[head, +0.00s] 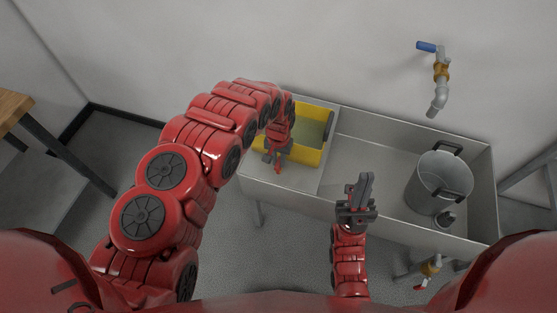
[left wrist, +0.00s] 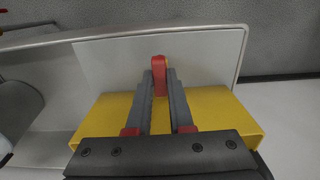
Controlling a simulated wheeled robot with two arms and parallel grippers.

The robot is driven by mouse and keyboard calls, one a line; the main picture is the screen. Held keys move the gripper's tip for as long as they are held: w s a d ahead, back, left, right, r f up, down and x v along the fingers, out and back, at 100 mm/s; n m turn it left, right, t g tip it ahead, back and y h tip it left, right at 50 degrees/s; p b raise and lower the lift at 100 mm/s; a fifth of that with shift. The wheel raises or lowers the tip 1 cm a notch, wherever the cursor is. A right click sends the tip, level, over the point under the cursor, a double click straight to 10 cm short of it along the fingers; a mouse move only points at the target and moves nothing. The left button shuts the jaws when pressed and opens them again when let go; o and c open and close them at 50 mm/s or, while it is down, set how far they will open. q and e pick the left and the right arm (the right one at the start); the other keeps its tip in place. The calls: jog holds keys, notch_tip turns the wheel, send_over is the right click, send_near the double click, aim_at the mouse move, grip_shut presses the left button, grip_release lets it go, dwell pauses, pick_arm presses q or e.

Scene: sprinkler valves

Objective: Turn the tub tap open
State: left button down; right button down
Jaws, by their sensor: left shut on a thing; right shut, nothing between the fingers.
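The yellow tub (head: 303,157) stands on the left part of the metal sink unit, with greenish content inside. It also shows under the fingers in the left wrist view (left wrist: 225,105). A red lever (head: 279,171), apparently the tub tap's handle, is at the tub's front side. In the left wrist view the red lever (left wrist: 159,66) is between the fingertips of my left gripper (left wrist: 160,84), which is shut on it. The head view shows my left gripper (head: 276,158) there, covering the tap's body. My right gripper (head: 365,184) is shut and empty in front of the sink.
A wall tap with a blue lever (head: 427,47) hangs above the metal sink (head: 365,145). A grey pot (head: 440,184) stands in the sink at the right. A drain valve with a red handle (head: 421,285) is below. A wooden table (head: 12,107) is at far left.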

pick_arm(q)
jog(key=c, duration=0.8)
grip_release()
jog(key=shift+w+r, duration=0.1)
jog(key=shift+r, duration=0.45)
notch_tip(320, 180, up, 4)
jog(key=shift+f+b, duration=0.1)
jog(key=shift+b, duration=0.45)
notch_tip(320, 180, up, 4)
jog(key=shift+p, duration=0.6)
notch_tip(320, 180, up, 9)
jog(key=p, duration=0.9)
send_over(278, 162)
jog(key=shift+d+f, duration=0.1)
jog(key=shift+f, duration=0.15)
